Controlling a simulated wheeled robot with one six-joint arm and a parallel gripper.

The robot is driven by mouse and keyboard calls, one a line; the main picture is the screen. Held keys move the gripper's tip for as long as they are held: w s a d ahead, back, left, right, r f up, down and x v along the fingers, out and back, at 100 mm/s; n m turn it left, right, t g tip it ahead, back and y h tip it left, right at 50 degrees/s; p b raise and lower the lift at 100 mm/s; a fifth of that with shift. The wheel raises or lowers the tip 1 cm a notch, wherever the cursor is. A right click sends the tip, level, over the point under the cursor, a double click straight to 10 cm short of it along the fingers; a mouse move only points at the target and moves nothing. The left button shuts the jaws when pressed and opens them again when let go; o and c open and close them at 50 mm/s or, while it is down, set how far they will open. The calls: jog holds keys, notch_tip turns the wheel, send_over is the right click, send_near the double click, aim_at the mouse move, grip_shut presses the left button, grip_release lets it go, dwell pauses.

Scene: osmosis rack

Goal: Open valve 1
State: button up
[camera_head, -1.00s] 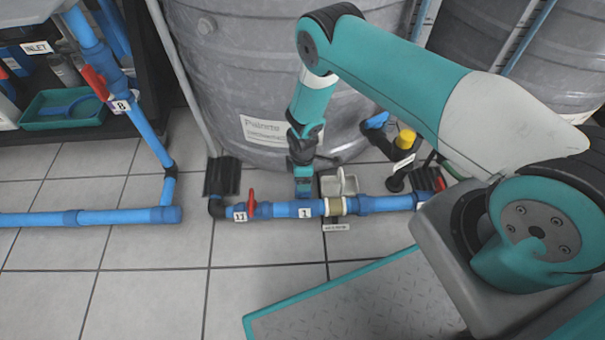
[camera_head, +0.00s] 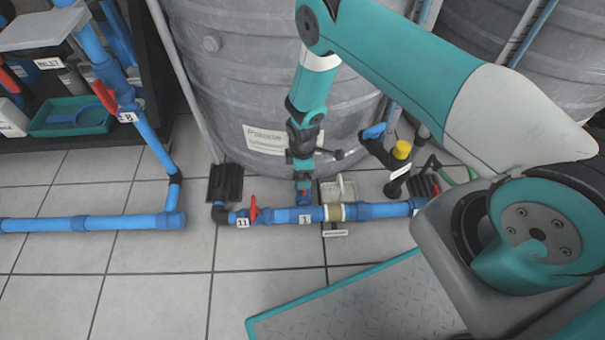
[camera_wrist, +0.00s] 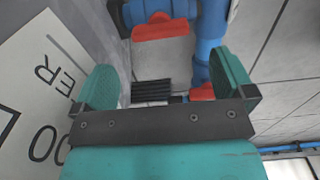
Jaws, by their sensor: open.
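Label 1 (camera_head: 305,218) is on the blue pipe (camera_head: 375,211) that runs along the floor in front of the grey tank. In the wrist view a blue valve body with a red handle (camera_wrist: 160,30) shows at the top, ahead of the fingers. I take this to be valve 1; its handle is mostly hidden by my gripper in the head view. My gripper (camera_head: 303,188) points down just behind the pipe, at label 1.
Another red handle (camera_head: 253,210) stands beside label 11 (camera_head: 242,223) on the same pipe. The grey tank (camera_head: 240,80) rises close behind my gripper. A yellow-capped part (camera_head: 402,149) is to the right. The tiled floor (camera_head: 150,285) in front is clear.

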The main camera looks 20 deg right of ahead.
notch_tip(320, 180, up, 10)
jog(key=p, duration=0.3)
dwell(0.4)
